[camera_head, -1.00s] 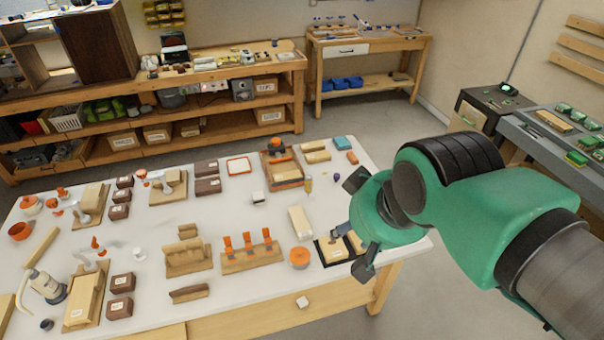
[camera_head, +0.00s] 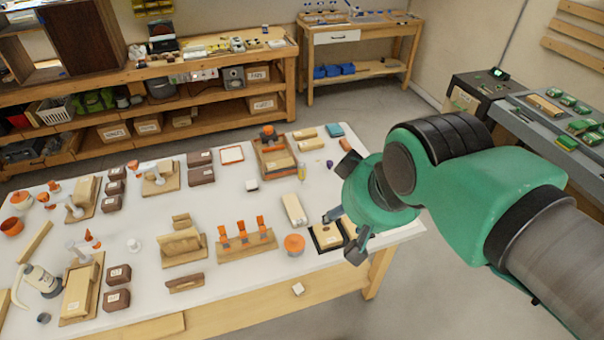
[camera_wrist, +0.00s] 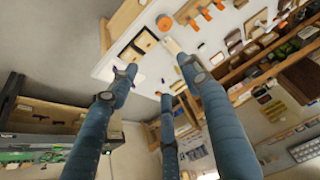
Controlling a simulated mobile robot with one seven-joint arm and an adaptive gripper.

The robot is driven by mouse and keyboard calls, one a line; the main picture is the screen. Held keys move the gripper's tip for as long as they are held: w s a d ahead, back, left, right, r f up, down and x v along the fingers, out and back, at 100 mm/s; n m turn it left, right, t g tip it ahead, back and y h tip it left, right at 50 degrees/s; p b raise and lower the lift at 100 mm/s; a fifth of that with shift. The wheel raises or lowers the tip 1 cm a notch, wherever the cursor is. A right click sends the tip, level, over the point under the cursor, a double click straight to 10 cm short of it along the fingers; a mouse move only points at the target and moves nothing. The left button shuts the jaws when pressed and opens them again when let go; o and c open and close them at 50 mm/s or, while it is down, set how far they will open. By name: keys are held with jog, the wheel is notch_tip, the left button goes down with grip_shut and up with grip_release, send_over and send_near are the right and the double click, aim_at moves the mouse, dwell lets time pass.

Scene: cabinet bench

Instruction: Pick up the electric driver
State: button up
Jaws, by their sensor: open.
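A cream-and-grey tool (camera_head: 38,284) at the left front of the white table looks like the electric driver, but it is too small to be sure. My gripper (camera_head: 345,211) is at the table's right end, far to the right of that tool, above the black-edged tray. Its fingers are spread and nothing shows between them. In the wrist view the open blue fingers of my gripper (camera_wrist: 160,76) point past the table edge, and I cannot make out the driver there.
The white table (camera_head: 232,290) holds wooden blocks, dark brown boxes and a rack of orange-handled tools (camera_head: 245,240). An orange round piece (camera_head: 294,244) and a black-edged tray (camera_head: 327,236) lie near my gripper. A grey bench (camera_head: 545,130) stands at the right.

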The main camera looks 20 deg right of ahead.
jog(key=w, duration=0.1)
jog(key=m+g+p, duration=0.3)
jog(key=g+p, duration=0.3)
jog(key=p, duration=0.2)
send_over(302, 165)
notch_tip(302, 165, down, 32)
jog(key=shift+f, duration=0.15)
jog(key=shift+w+f, duration=0.1)
jog(key=shift+f, duration=0.3)
jog(key=shift+f, duration=0.15)
